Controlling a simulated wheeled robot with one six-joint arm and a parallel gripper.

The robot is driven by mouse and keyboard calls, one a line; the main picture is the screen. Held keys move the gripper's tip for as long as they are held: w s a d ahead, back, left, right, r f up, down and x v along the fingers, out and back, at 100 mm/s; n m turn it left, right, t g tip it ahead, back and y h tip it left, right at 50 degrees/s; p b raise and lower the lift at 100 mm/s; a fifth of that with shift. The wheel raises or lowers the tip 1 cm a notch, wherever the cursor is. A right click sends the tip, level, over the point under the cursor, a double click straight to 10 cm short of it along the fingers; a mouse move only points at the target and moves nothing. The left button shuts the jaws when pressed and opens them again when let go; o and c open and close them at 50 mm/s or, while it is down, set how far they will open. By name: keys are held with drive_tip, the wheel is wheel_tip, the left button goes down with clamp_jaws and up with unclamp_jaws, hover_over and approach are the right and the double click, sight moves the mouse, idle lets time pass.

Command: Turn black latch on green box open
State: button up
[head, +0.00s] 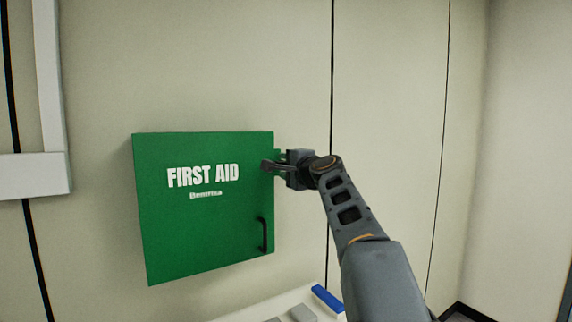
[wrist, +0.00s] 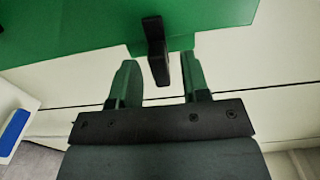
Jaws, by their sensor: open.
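The green first aid box (head: 190,235) is mounted on the wall with its front facing me. It also shows along the top of the wrist view (wrist: 70,28). The black latch (wrist: 155,48) sticks out past the box's edge in the wrist view. In the head view the latch (head: 267,165) is at the upper right edge of the box, partly merged with my gripper. My gripper (wrist: 160,80) is open, with one finger on each side of the latch's end. Whether either finger touches the latch I cannot tell.
A black handle (head: 264,235) is on the lower right of the box front. Below is a white surface (head: 325,298) with a blue object (head: 327,298) and grey items. A white frame (head: 50,175) is on the wall at left. The wall right of my arm is bare.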

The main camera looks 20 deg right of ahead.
drive_tip(key=shift+c, duration=0.2)
clamp_jaws()
drive_tip(key=shift+f+n, duration=0.1)
drive_tip(key=shift+n, duration=0.2)
drive_tip(key=shift+n+b, duration=4.1)
drive_tip(key=shift+n, duration=4.8)
